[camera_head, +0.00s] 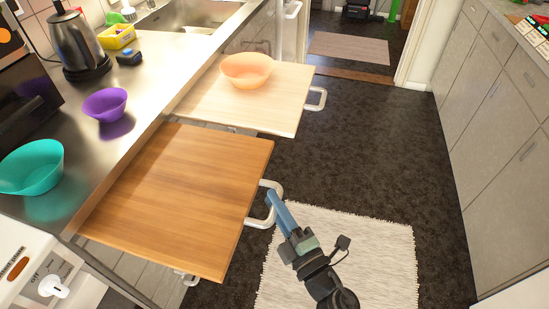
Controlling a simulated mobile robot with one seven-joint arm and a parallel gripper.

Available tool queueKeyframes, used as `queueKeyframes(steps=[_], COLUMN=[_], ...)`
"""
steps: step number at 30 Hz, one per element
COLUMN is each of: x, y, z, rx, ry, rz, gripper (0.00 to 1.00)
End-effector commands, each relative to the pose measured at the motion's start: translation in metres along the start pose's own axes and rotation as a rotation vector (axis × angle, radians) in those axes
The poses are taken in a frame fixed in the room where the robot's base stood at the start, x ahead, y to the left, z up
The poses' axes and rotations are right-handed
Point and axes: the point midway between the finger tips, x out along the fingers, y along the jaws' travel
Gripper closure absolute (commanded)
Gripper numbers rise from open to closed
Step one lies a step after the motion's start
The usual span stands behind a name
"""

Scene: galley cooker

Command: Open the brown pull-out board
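The brown pull-out board (185,190) is extended well out from under the metal counter on the left. Its top is bare. A white loop handle (264,203) is on its right edge. My gripper (272,198) reaches up from the bottom of the view, with its blue fingers at or just beside the handle. I cannot tell whether the fingers touch or grip the handle, or how far apart they are.
A paler pull-out board (285,98) is also extended behind, with an orange bowl (246,68) on it. Purple (105,104) and teal (32,167) bowls stand on the counter (150,70). Cabinets (505,110) line the right. Dark floor (365,150) and a pale rug (385,262) lie between.

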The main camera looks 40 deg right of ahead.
Motion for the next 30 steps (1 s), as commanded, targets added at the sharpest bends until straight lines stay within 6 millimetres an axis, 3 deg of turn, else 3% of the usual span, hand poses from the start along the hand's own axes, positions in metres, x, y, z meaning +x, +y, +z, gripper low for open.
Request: queueKeyframes(steps=[1,5,17,30], x=[0.0,0.0,-0.009,-0.097], y=[-0.001,-0.001,-0.001,-0.003], z=[-0.001,-0.001,0.0,0.0], rx=[0.0,0.0,0.0,0.0], ry=[0.001,0.001,-0.001,-0.001], rz=[-0.003,-0.002,-0.002,-0.005], gripper=[0.7,0.5,0.5,0.5])
